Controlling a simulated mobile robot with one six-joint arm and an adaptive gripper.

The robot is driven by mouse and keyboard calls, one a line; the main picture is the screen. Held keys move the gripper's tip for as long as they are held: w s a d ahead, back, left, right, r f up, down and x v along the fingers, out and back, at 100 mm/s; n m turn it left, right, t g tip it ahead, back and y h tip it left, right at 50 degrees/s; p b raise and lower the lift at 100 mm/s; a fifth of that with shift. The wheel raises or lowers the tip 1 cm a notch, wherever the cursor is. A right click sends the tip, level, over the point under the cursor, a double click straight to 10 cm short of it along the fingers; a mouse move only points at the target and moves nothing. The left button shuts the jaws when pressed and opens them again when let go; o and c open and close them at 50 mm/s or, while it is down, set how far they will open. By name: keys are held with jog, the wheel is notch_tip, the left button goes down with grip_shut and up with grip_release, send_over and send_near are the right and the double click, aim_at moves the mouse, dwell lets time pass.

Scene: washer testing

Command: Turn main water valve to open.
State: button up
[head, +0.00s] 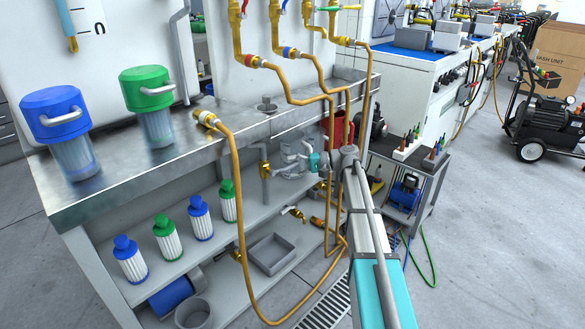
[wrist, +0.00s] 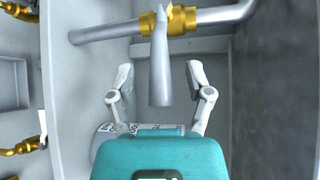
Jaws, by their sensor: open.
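A brass valve (wrist: 178,21) sits on a grey metal pipe at the top of the wrist view. Its long grey lever (wrist: 160,75) stands across the pipe, pointing back toward my gripper (wrist: 160,82). My gripper is open, with one finger on each side of the lever and a visible gap on both sides. In the head view my gripper (head: 290,157) is under the steel counter, close to a brass valve (head: 265,170) on a pipe. The lever cannot be made out clearly there.
An orange hose (head: 241,235) loops down in front.

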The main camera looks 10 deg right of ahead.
jog(key=shift+a, duration=0.25)
grip_shut()
jog(key=shift+d, duration=0.1)
